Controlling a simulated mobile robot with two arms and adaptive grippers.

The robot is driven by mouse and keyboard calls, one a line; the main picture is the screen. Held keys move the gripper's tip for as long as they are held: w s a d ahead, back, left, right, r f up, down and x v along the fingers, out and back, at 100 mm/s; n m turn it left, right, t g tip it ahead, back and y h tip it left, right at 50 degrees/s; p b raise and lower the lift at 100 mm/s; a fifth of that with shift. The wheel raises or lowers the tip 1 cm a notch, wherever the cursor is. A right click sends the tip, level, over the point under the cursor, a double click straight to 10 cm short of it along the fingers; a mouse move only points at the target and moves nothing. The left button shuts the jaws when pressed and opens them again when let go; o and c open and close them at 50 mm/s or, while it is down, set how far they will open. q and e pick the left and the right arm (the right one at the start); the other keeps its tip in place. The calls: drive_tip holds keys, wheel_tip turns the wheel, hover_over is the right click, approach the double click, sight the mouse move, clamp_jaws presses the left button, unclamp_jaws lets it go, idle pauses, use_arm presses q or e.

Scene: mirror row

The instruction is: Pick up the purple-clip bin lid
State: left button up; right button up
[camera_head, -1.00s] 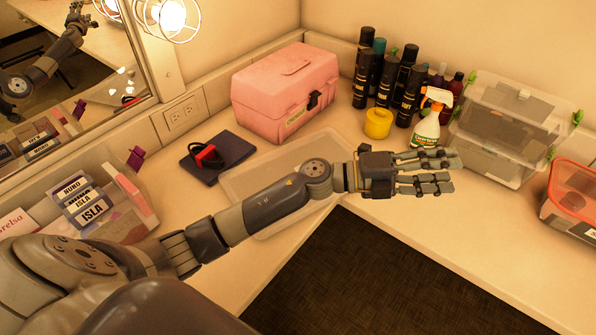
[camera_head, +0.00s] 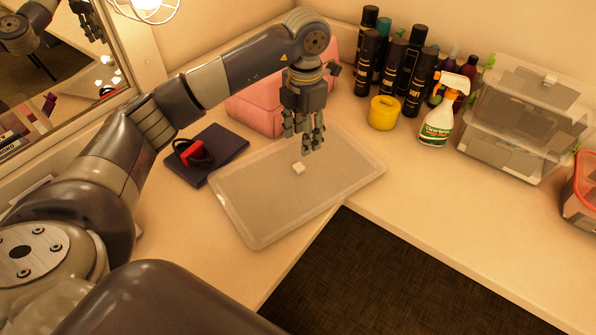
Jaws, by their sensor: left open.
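A clear, frosted lid (camera_head: 250,205) with rounded corners lies flat on the counter at the inner corner, near the counter's front edge. A small pale block (camera_head: 298,168), perhaps its handle, stands out on it. No purple clip shows on the lid. My left gripper (camera_head: 304,148) points down above the far part of the lid, its fingers close to the pale block. It is open and holds nothing. I cannot tell its exact height above the lid. My right gripper is not in view.
A pink case (camera_head: 258,108) stands behind my left arm, partly hidden. A dark book (camera_head: 225,150) with a red-and-black item (camera_head: 192,153) lies left of the lid. A yellow roll (camera_head: 383,113), spray bottle (camera_head: 437,125), black cans (camera_head: 420,85) and clear bins (camera_head: 525,110) stand right.

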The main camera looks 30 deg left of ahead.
use_arm(q)
hover_over(299, 166)
drive_tip(key=f, duration=0.4)
drive_tip(key=shift+w+d+f, duration=0.15)
drive_tip(key=shift+d+f, duration=0.05)
drive_tip(key=shift+d, duration=0.05)
drive_tip(key=f, duration=0.1)
drive_tip(key=f+p, duration=0.1)
drive_tip(key=f, duration=0.2)
drive_tip(key=shift+s+a, duration=0.25)
drive_tip(key=shift+w+f, duration=0.1)
drive_tip(key=shift+f, duration=0.45)
clamp_jaws()
